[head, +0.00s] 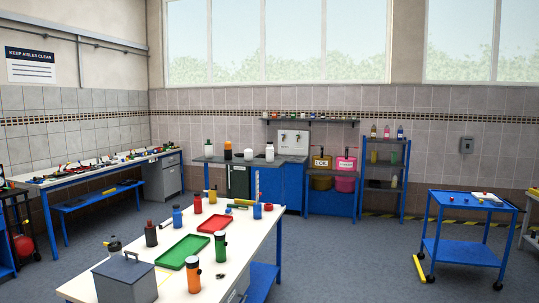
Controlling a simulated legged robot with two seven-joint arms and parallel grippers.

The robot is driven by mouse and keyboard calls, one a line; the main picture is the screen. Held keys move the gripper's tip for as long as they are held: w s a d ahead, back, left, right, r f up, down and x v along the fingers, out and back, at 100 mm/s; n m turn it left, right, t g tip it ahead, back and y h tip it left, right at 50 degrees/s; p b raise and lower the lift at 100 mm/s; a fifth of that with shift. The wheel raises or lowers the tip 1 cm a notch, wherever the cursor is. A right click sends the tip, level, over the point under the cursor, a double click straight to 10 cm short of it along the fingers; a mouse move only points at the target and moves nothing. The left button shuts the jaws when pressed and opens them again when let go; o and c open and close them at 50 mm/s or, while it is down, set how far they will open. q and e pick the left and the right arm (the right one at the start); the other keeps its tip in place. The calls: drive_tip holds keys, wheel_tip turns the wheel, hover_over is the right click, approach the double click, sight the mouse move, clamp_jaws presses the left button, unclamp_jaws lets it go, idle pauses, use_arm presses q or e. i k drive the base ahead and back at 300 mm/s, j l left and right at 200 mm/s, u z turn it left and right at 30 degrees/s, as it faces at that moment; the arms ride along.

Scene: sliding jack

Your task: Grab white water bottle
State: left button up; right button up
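Several pale bottle-like containers stand on the far counter (222,160) by the back wall. One white container with a dark top (270,154) stands near the sink, with a smaller white one (249,155) to its left. Another white container with a dark cap (209,149) stands at the counter's left end. They are too small to tell which is a water bottle. The bottles on the near workbench are coloured, and I see no white one among them. Neither of my grippers is in view.
The near white workbench (232,262) holds a red tray (215,223), a green tray (183,251), a grey box (125,279) and several coloured bottles. A blue trolley (462,250) stands at right. Grey floor (345,255) is open between them. A long bench runs along the left wall.

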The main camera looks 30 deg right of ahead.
sight(270, 150)
drive_tip(key=i+l+z, duration=0.7)
drive_tip(key=i+l, duration=0.15)
drive_tip(key=i+l+z, duration=0.2)
drive_tip(key=i+z, duration=0.15)
drive_tip(key=i+l+z, duration=0.1)
drive_tip(key=i+z, duration=0.25)
drive_tip(key=i, duration=0.25)
drive_tip(key=i+l, duration=0.1)
drive_tip(key=i, duration=2.25)
